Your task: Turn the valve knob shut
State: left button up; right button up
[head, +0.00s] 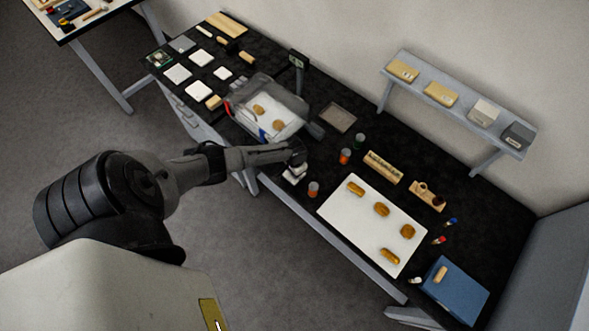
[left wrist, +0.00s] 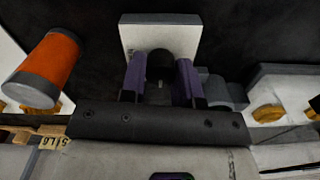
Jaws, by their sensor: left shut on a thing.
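The valve has a white base (head: 293,176) at the front edge of the black bench, below my left gripper (head: 297,159) in the head view. In the left wrist view the white base (left wrist: 184,29) carries a dark round knob (left wrist: 160,64). The purple-sided fingers of my left gripper (left wrist: 160,80) are shut on the knob, one on each side. The gripper hides much of the valve in the head view, and the knob's exact angle cannot be read. My right gripper is in no view.
An orange jar (head: 313,189) stands close to the valve, and another (head: 345,156) is behind it. A clear case (head: 290,92) stands to the left. A white board (head: 345,207) with several golden pieces lies to the right. A grey tray (head: 337,117) is behind.

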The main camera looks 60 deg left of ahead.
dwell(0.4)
pick_arm(q)
jog(key=o, duration=0.9)
jog(key=shift+r, duration=0.55)
notch_tip(320, 180, up, 13)
jog(key=shift+f+p, duration=0.1)
jog(key=shift+p, duration=0.5)
